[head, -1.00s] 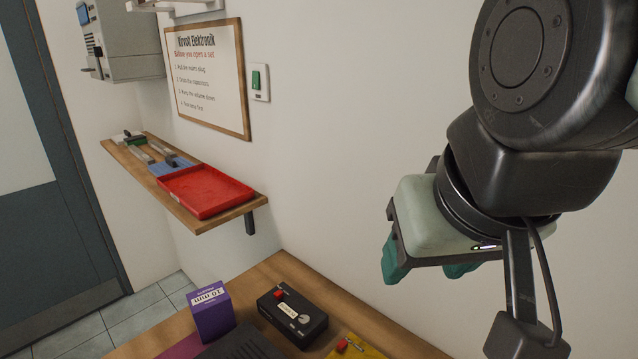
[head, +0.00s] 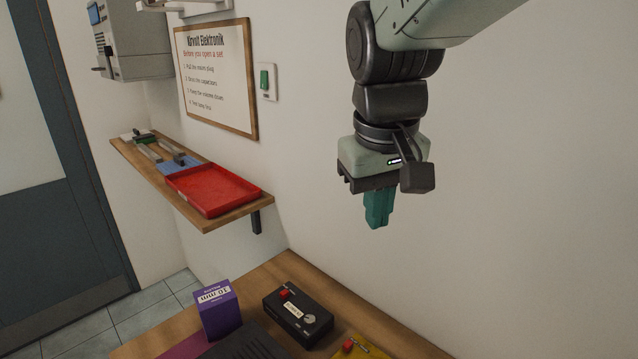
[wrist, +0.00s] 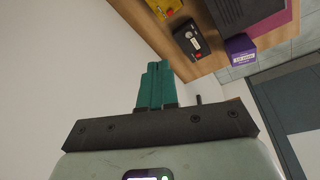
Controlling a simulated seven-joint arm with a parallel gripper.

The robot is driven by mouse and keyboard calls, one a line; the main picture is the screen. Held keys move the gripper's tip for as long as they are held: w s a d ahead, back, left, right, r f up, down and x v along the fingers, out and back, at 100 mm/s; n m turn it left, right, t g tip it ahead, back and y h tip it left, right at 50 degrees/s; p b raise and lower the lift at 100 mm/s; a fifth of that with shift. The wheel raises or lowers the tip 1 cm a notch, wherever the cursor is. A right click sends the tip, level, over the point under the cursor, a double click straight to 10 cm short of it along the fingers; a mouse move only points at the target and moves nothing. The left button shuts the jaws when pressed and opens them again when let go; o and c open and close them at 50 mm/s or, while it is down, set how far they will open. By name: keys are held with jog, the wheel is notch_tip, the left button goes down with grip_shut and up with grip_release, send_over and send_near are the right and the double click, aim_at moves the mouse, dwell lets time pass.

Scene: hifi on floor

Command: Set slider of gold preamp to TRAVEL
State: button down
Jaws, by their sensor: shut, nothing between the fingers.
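A yellow-gold box (head: 362,351), which looks like the gold preamp, sits at the bottom edge of the head view, cut off by the frame. A red slider cap (head: 348,345) shows on it. Its markings cannot be read. The gold box also shows at the top edge of the wrist view (wrist: 165,6). My gripper (head: 376,224) is shut and empty, its teal fingers pointing down, well above the bench and apart from the box. The shut fingers also show in the wrist view (wrist: 158,66).
A black box (head: 298,314) with a red cap, a label and a round knob stands left of the gold box. A purple carton (head: 217,310) and a dark ribbed case (head: 245,346) are further left. A wall shelf (head: 215,222) holds a red tray (head: 212,190). Air around my gripper is clear.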

jog(key=w+a+f+n+g+h, duration=0.1)
jog(key=w+a+f+n+g, duration=0.3)
jog(key=w+f, duration=0.6)
jog(key=n+g+h, duration=0.2)
send_over(348, 346)
jog(key=w+a, duration=0.8)
notch_tip(348, 346, down, 17)
jog(key=shift+w+d+r, duration=0.15)
jog(key=shift+r, duration=0.05)
jog(key=x, duration=0.9)
jog(key=shift+w+f, duration=0.1)
jog(key=shift+f, duration=0.25)
jog(key=shift+s+d+f, duration=0.25)
jog(key=shift+s+d, duration=0.8)
jog(key=shift+s, duration=0.1)
jog(key=shift+s+d, duration=0.3)
jog(key=shift+d, duration=0.05)
